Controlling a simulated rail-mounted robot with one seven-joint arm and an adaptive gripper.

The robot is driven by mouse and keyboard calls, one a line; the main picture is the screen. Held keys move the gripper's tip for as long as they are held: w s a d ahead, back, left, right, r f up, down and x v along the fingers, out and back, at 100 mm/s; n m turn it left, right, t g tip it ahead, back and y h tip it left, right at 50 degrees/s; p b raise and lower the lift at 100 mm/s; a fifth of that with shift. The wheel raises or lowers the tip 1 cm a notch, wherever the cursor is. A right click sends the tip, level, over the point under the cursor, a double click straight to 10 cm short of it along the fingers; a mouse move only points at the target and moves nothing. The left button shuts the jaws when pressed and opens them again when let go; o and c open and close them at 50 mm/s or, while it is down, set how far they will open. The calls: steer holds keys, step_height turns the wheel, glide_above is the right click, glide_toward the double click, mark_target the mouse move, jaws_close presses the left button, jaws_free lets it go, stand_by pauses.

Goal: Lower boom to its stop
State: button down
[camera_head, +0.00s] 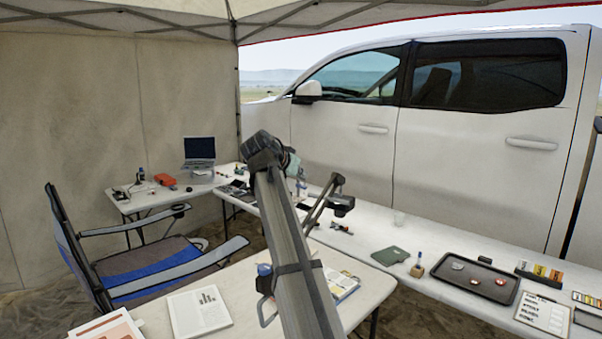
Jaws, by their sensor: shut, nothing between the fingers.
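A long grey beam (290,243) rises from the bottom centre and leans up to the left. It has a dark strap around it and a black joint (262,150) at its top end, with a greenish part beside it. I cannot tell whether this beam is the boom or part of my arm. Behind it, a thin dark jointed arm (319,207) with a black head (341,204) rises over the long table. The head hangs above the tabletop, apart from it. I cannot make out my gripper, and no stop is distinguishable.
The near table (243,304) holds papers. A folding chair (165,262) stands left; a laptop (199,150) is behind. A white truck (470,150) stands close behind the long table.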

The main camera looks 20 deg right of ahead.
steer(key=w+d+f+p, duration=0.3)
steer(key=w+d+f, duration=0.1)
steer(key=f, duration=0.3)
steer(key=shift+d+f+p, duration=0.2)
steer(key=shift+d+p, duration=0.2)
steer(key=shift+d, duration=0.5)
steer(key=shift+w+f, duration=0.15)
